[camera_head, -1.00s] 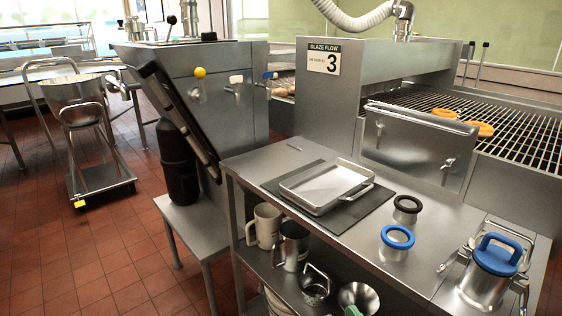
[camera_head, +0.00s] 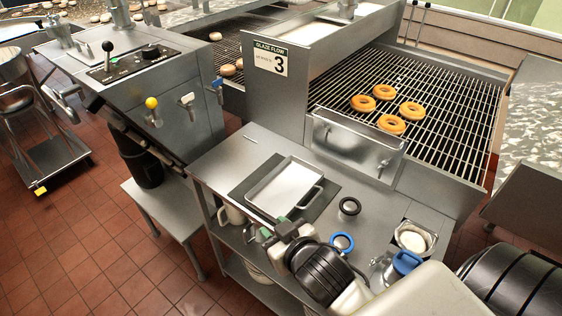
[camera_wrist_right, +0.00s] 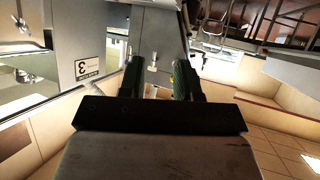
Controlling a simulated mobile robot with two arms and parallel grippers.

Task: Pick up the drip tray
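The drip tray (camera_head: 284,187) is a shallow, empty rectangular metal tray with a handle on its right side. It lies flat on a dark mat (camera_head: 240,191) on the steel bench. My right gripper (camera_head: 274,229) has green fingertips and is near the tray's front edge, apparently above the bench and not holding the tray. In the right wrist view its fingers (camera_wrist_right: 158,76) stand apart with nothing between them; the tray does not show there. My left gripper is not in view.
A steel machine panel (camera_head: 352,146) rises behind the tray. A grate (camera_head: 440,95) with doughnuts lies beyond. Mugs are on the lower shelf.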

